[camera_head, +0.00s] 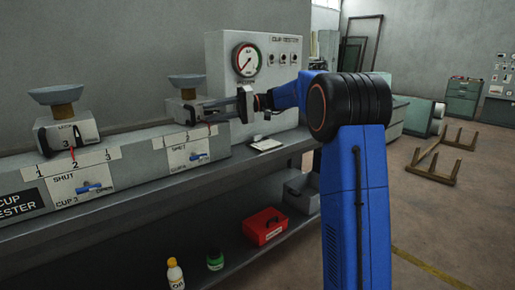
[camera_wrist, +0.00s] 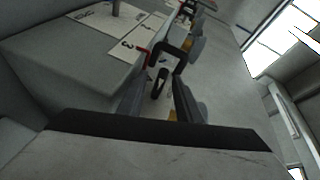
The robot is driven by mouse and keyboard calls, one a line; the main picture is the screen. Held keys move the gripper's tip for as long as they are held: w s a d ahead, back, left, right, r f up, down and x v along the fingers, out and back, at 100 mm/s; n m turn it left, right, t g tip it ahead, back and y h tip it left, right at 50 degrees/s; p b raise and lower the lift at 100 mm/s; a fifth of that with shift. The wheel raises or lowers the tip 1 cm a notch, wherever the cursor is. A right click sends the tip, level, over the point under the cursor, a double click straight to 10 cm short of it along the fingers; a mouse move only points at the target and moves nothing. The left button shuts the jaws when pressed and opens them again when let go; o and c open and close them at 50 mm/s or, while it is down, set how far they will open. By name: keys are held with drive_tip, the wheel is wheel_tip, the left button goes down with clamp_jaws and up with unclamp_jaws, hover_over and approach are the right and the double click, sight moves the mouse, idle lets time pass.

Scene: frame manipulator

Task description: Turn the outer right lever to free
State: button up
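The cup tester's right clamp block (camera_head: 186,110) carries a grey cup on a tan neck. My gripper (camera_head: 212,111) reaches it from the right, hiding its right side in the head view. In the wrist view, a black looped lever (camera_wrist: 160,82) stands between the two fingers of my gripper (camera_wrist: 160,88). The fingers are apart, with gaps showing beside the lever; I cannot tell whether either touches it. A red pointer (camera_wrist: 143,50) lies beyond it. The left clamp block (camera_head: 70,132) has black levers on its sides and a red pointer.
Blue SHUT/OPEN valve handles (camera_head: 88,188) sit on the bench front. A gauge panel (camera_head: 254,75) stands behind my gripper. A red box (camera_head: 264,226), a green jar (camera_head: 215,260) and a yellow-white bottle (camera_head: 175,273) are on the lower shelf.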

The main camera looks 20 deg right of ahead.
drive_tip(key=h, duration=0.2)
drive_tip(key=n+h, duration=0.1)
drive_tip(key=h, duration=0.1)
drive_tip(key=shift+a+r, duration=0.15)
drive_tip(key=shift+r, duration=0.1)
drive_tip(key=n+h, duration=0.1)
drive_tip(key=h, duration=0.2)
drive_tip(key=shift+a+r+t, duration=0.1)
drive_tip(key=shift+t, duration=0.2)
drive_tip(key=h, duration=0.3)
drive_tip(key=shift+s+a+n+t+h, duration=0.1)
drive_tip(key=shift+a+n+t+h, duration=0.05)
drive_tip(key=shift+n+t+h, duration=0.2)
drive_tip(key=n+t+h, duration=0.1)
drive_tip(key=h, duration=0.2)
drive_tip(key=shift+a+h, duration=0.15)
drive_tip(key=shift+h, duration=0.2)
drive_tip(key=shift+v, duration=8.8)
drive_tip(key=s+d+f+m, duration=0.1)
drive_tip(key=s+f+m, duration=0.1)
drive_tip(key=s+f, duration=0.8)
drive_tip(key=s+d+f+m+h, duration=0.1)
drive_tip(key=s+f+m, duration=0.1)
drive_tip(key=s+f, duration=0.9)
drive_tip(key=s, duration=0.3)
drive_tip(key=shift+s+d, duration=0.25)
drive_tip(key=shift+s, duration=0.1)
drive_tip(key=shift+f+t, duration=0.15)
drive_tip(key=shift+t, duration=0.1)
drive_tip(key=shift+c, duration=0.6)
